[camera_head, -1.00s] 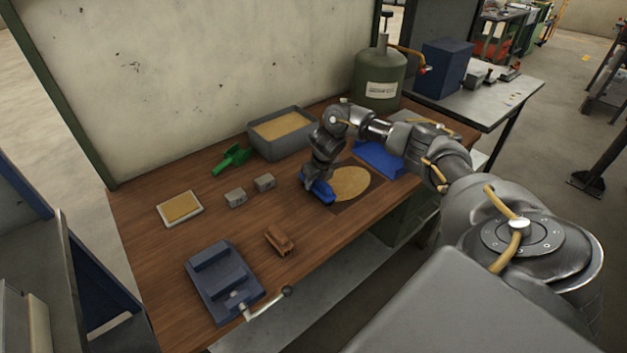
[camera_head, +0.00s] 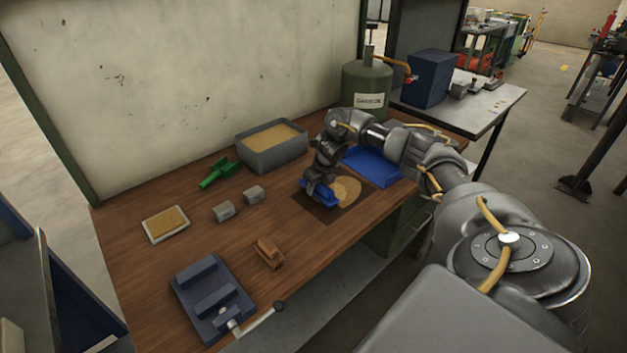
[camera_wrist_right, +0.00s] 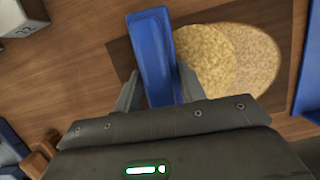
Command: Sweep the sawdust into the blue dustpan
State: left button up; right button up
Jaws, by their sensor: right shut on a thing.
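A blue brush (camera_head: 319,194) is held in my right gripper (camera_head: 318,182), low over a dark patch on the wooden bench. In the right wrist view the brush (camera_wrist_right: 152,50) stands between the gripper's two fingers. The sawdust (camera_head: 347,190) lies just right of the brush; its left edge is at the brush. In the wrist view the sawdust (camera_wrist_right: 205,65) shows a darker part near the brush and a paler part farther right. The blue dustpan (camera_head: 372,166) sits right of the sawdust, partly behind my right arm; its edge also shows in the wrist view (camera_wrist_right: 310,75). My left gripper is out of view.
A grey bin of sawdust-coloured material (camera_head: 273,153), a green scoop (camera_head: 217,173), two grey blocks (camera_head: 224,212), a tray (camera_head: 166,223), a brown wooden piece (camera_head: 268,252) and a blue vise (camera_head: 212,300) stand on the bench. A green tank (camera_head: 367,88) is at the back.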

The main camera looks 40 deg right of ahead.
jog(key=shift+d, duration=0.1)
jog(key=shift+s+d+b, duration=0.15)
jog(key=shift+d+b, duration=0.5)
jog(key=shift+d, duration=0.65)
jog(key=shift+d, duration=0.15)
jog(key=shift+d+f+b, duration=0.1)
jog(key=shift+d+b, duration=0.45)
jog(key=shift+d, duration=0.25)
jog(key=shift+s+d, duration=0.15)
jog(key=shift+d, duration=0.25)
jog(key=shift+d, duration=0.15)
jog(key=shift+d+b, duration=0.45)
jog(key=shift+d, duration=0.05)
jog(key=shift+s+d+b, duration=0.2)
jog(key=shift+d+b, duration=0.6)
jog(key=shift+d, duration=1.25)
